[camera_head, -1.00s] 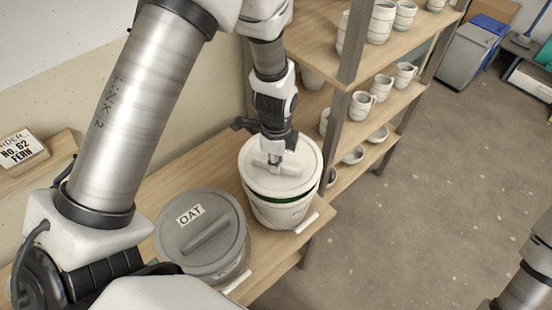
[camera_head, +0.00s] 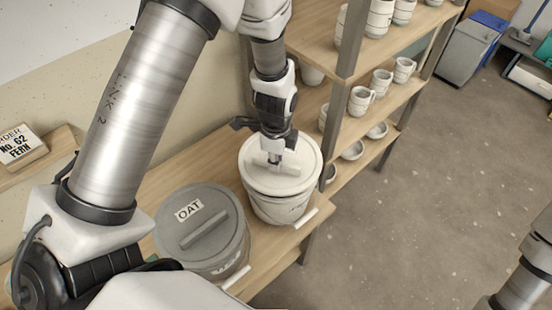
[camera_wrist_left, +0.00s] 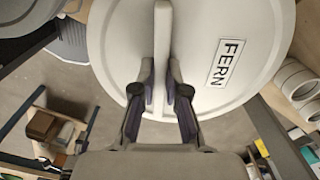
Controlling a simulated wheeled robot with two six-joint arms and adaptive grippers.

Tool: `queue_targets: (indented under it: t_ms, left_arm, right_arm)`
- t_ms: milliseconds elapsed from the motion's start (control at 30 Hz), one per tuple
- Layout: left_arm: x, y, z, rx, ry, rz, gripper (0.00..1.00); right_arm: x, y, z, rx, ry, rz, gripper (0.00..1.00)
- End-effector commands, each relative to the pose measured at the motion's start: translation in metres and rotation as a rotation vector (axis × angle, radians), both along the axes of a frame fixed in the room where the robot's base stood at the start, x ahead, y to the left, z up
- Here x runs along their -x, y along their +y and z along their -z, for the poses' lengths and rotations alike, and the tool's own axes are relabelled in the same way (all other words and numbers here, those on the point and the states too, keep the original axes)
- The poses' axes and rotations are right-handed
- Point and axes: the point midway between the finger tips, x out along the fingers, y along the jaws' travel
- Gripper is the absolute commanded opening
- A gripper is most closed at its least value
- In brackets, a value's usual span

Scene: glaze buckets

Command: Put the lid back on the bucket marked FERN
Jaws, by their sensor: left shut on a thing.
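A round cream lid (camera_head: 305,165) lies level on the rim of the white bucket (camera_head: 280,209) near the shelf. No gap shows between lid and bucket. The lid also fills the upper left wrist view (camera_wrist_left: 120,50), where its label (camera_wrist_left: 225,62) reads FERN. My left gripper (camera_head: 275,157) is above the lid, shut on its bar handle (camera_head: 289,170). In the left wrist view my two fingers (camera_wrist_left: 163,72) stand on either side of the handle. My right gripper is out of view.
A bucket with a grey lid marked OAT (camera_head: 215,222) stands close by on the wooden bench (camera_head: 188,160). An order card (camera_head: 18,146) reads No. 62 FERN. Shelves with cups (camera_head: 361,100) and bowls (camera_head: 352,150) rise to the right. Open floor (camera_head: 420,210) lies beyond.

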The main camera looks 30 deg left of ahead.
Motion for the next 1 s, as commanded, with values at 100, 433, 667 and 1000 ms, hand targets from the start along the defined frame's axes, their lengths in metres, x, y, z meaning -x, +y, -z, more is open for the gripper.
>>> queue_targets:
  t_ms: [100, 433, 667, 1000]
  left_arm:
    - [0.0000, 0.0000, 0.0001, 0.000, 0.000, 0.000, 0.00]
    - [-0.0001, 0.0005, 0.0046, 0.000, 0.000, 0.000, 0.00]
    - [-0.0002, 0.0011, 0.0089, 0.000, 0.001, 0.000, 0.00]
    - [-0.0004, 0.0011, 0.0086, 0.000, 0.000, 0.000, 0.00]
  right_arm:
    - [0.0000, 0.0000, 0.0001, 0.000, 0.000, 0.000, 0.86]
    - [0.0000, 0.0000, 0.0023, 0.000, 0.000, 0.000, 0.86]
    - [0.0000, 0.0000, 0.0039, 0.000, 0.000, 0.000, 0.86]
    - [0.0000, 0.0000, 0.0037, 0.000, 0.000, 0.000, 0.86]
